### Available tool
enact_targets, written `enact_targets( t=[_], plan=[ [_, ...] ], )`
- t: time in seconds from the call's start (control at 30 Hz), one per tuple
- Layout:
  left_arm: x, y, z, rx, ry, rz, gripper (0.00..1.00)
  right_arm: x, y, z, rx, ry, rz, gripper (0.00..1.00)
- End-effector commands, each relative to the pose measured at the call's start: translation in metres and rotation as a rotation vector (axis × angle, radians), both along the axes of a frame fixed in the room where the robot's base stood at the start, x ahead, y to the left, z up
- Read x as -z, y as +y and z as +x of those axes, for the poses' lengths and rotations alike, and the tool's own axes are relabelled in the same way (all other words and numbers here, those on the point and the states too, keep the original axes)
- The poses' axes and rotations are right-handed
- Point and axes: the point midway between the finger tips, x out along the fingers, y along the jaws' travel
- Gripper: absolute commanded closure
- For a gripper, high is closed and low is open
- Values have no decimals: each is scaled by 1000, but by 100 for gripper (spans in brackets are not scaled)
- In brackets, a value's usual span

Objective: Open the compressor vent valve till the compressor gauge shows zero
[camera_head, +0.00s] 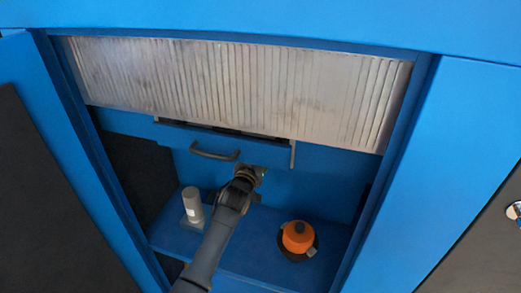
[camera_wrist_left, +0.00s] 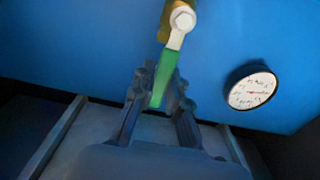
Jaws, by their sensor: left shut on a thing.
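The vent valve has a green lever (camera_wrist_left: 166,72) with a pale metal end and bolt (camera_wrist_left: 182,20) on a brass-coloured body (camera_wrist_left: 165,22), in the left wrist view. My left gripper (camera_wrist_left: 158,98) is shut on the green lever. In the head view my left gripper (camera_head: 249,175) is at the blue back panel, and it hides most of the valve. The compressor gauge (camera_wrist_left: 252,91) is a round white dial with a black rim and a red needle, right of the lever. Its figures are too blurred to read. My right gripper is in neither view.
A ribbed metal panel (camera_head: 240,85) spans the top of the blue cabinet opening. A dark handle (camera_head: 213,155) is left of my gripper. A grey cylinder (camera_head: 193,205) and an orange-capped part (camera_head: 298,237) stand on the blue shelf (camera_head: 250,238), either side of my arm.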

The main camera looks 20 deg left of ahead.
Motion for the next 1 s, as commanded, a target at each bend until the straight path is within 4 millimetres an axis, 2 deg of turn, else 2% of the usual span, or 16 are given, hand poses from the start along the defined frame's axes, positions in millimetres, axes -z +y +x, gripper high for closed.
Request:
enact_targets(
  t=[0.03,0.13,0.17,0.43,0.57,0.73,1.0],
  plan=[
    [2,0,0,1,3,7,84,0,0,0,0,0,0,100],
    [2,0,0,1,3,5,64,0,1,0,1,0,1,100],
    [2,0,0,1,3,5,61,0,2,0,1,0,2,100],
    [1,0,0,0,1,2,61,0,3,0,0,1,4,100],
    [1,0,-7,0,1,2,61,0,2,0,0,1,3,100],
    [2,1,-32,0,2,2,61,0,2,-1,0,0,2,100],
    [2,3,-89,1,4,2,61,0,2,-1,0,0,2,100]
  ],
)
